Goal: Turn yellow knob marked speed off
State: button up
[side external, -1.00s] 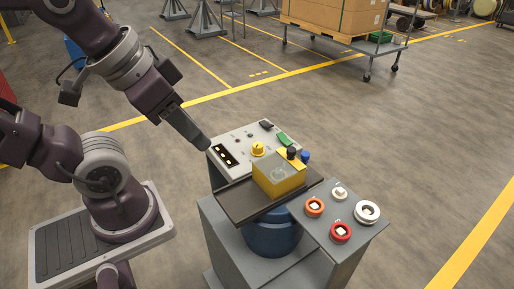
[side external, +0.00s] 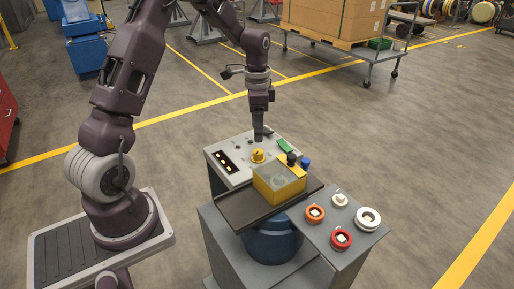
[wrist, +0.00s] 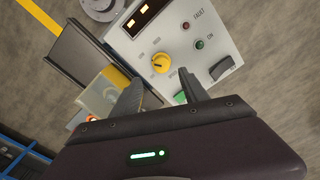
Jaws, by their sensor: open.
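The yellow knob (side external: 257,156) stands on the light grey control panel (side external: 227,149), below the gripper in the side view. In the wrist view the yellow knob (wrist: 160,62) shows a pale pointer mark toward its lower left; the lettering around it is too small to read. My gripper (side external: 258,138) points down just above and behind the knob. In the wrist view my gripper (wrist: 162,77) is open and empty, its two fingers spread just below the knob. The fingers appear apart from the knob.
A yellow box with a clear top (side external: 279,182) stands close in front of the knob. A green switch (side external: 286,146), a black knob (side external: 291,158) and a blue knob (side external: 305,163) are to the right. Round buttons (side external: 341,238) sit on the lower right plate. A black switch (wrist: 221,68) is near my right finger.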

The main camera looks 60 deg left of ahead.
aim_at(257, 151)
jog(key=f, duration=0.8)
jog(key=shift+a, duration=0.2)
grip_shut()
